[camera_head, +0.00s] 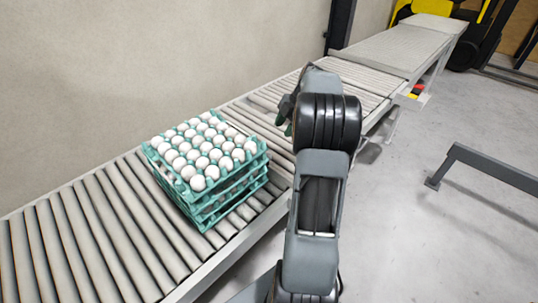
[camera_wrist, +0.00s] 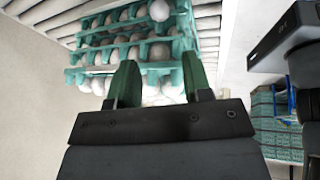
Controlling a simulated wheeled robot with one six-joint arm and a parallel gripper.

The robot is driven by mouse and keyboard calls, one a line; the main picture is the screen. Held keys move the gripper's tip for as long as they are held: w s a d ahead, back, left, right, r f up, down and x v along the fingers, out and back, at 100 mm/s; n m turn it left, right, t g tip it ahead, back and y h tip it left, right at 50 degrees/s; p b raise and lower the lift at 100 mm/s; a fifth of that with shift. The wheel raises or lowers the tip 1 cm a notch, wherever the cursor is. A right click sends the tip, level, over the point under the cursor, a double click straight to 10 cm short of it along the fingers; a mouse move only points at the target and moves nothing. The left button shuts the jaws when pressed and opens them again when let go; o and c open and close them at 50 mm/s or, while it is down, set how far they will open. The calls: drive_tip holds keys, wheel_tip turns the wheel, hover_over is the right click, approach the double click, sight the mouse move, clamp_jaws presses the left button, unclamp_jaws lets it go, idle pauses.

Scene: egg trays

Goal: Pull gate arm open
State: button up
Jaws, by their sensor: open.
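I cannot pick out a gate arm for certain in either view. A low dark grey bar on a leg (camera_head: 490,168) stands over the floor at the right of the head view; I cannot tell whether it is the gate arm. My gripper (camera_head: 285,115) is above the roller conveyor, to the right of the egg stack and partly hidden by my arm. In the wrist view my gripper (camera_wrist: 158,80) shows two green fingers spread apart with nothing held between them. The stacked egg trays (camera_wrist: 88,57) lie beyond the fingers; contact cannot be judged.
A stack of green trays with white eggs (camera_head: 233,199) sits on the roller conveyor (camera_head: 75,240). A black post (camera_head: 340,22) stands by the wall. A yellow and black vehicle (camera_head: 487,35) is at the far right. Another tray stack (camera_wrist: 272,108) shows in the wrist view. Right-hand floor is mostly open.

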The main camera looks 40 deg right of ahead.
drive_tip(key=p+x, duration=0.1)
drive_tip(key=x, duration=1.2)
drive_tip(key=shift+a+f, duration=0.1)
drive_tip(key=shift+f, duration=0.05)
clamp_jaws()
